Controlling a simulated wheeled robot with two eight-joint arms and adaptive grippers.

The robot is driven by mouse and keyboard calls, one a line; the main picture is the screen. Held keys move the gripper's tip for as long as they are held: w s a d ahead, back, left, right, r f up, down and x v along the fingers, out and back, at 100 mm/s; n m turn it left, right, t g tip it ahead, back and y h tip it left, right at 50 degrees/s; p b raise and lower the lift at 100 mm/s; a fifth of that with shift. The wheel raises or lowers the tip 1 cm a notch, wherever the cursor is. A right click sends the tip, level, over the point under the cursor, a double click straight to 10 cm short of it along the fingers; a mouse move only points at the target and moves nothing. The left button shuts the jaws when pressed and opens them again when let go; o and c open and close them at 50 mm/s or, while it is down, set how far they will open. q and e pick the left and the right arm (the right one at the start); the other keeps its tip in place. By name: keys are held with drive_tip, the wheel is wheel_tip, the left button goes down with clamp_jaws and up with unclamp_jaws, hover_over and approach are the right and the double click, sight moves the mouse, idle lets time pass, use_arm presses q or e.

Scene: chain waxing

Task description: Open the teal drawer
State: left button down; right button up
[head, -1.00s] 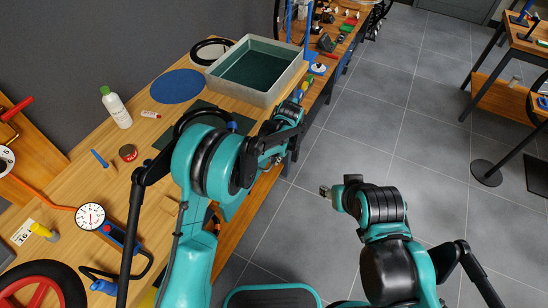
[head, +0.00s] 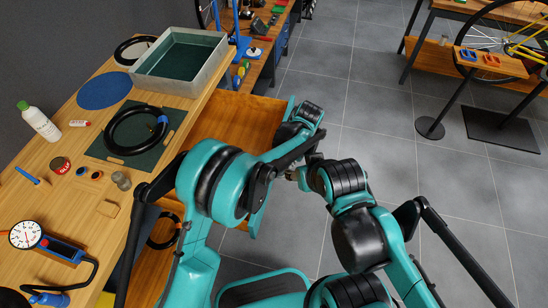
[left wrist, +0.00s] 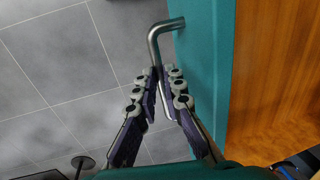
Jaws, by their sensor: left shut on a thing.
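The teal drawer stands pulled out from under the workbench, its wooden inside (head: 243,116) showing in the head view. Its teal front also shows in the left wrist view (left wrist: 207,65), with a bent metal bar handle (left wrist: 168,29). My left gripper (left wrist: 160,78) is shut on the handle, its fingers on either side of the bar. In the head view my left arm hides that grip and part of the drawer. My right gripper (head: 294,175) is empty-looking and small beside my left arm; its jaws cannot be made out.
On the workbench (head: 92,218) are a grey basin (head: 150,72), a black tyre ring (head: 112,148) on a green mat, a white bottle (head: 40,122) and a gauge (head: 25,234). Open grey floor (head: 375,90) lies to the right. A second bench stands farther right.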

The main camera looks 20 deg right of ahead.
use_arm(q)
drive_tip(key=shift+s+d, duration=0.3)
drive_tip(key=shift+d, duration=0.2)
drive_tip(key=c, duration=1.9)
unclamp_jaws()
drive_tip(key=shift+r, duration=0.1)
drive_tip(key=v, duration=1.1)
drive_tip(key=shift+r, duration=0.4)
